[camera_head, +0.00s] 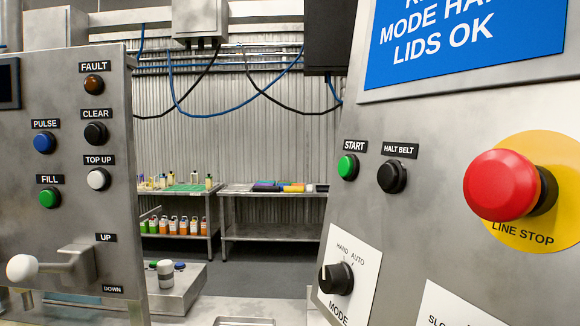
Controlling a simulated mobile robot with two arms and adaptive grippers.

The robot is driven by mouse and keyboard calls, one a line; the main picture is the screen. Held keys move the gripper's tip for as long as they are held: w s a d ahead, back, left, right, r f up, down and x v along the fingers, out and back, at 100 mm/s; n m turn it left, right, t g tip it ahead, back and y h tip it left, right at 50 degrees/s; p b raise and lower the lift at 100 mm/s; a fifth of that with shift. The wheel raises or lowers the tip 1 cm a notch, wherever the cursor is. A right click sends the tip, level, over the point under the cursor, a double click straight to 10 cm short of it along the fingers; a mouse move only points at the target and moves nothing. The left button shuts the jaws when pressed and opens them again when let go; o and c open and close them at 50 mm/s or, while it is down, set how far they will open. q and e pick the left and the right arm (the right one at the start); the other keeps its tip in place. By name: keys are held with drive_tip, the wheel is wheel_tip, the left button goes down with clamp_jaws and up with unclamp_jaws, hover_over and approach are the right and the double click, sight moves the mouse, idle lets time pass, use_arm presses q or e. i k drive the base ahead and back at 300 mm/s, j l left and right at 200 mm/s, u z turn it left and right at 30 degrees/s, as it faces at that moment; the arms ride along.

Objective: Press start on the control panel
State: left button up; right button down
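The right control panel (430,220) is a slanted grey metal face filling the right of the head view. Its green START button (348,167) sits under a black START label at the panel's left side. A black HALT BELT button (391,176) is just to its right. A large red LINE STOP mushroom button (502,185) on a yellow disc stands out further right. A black MODE knob (336,278) with HAND and AUTO marks is below START. Neither of my grippers shows in the head view.
A left panel (70,210) carries FAULT, CLEAR, PULSE, TOP UP and FILL controls and a white-knobbed lever (22,268). Between the panels, two background tables hold bottles and coloured items (285,187). A blue screen (465,38) tops the right panel.

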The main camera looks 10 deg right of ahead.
sight(346, 165)
drive_tip(key=j+z, duration=0.1)
drive_tip(key=j, duration=0.4)
drive_tip(key=j+z, duration=0.15)
drive_tip(key=j, duration=0.35)
drive_tip(key=j+z, duration=0.1)
drive_tip(key=j, duration=0.4)
drive_tip(key=k+j+z, duration=0.15)
drive_tip(key=j, duration=0.35)
drive_tip(key=j+z, duration=0.1)
drive_tip(key=j, duration=0.4)
drive_tip(key=k+j+z, duration=0.1)
drive_tip(key=j, duration=0.35)
drive_tip(key=k+j+z, duration=0.15)
drive_tip(key=j, duration=0.3)
drive_tip(key=k+j, duration=0.05)
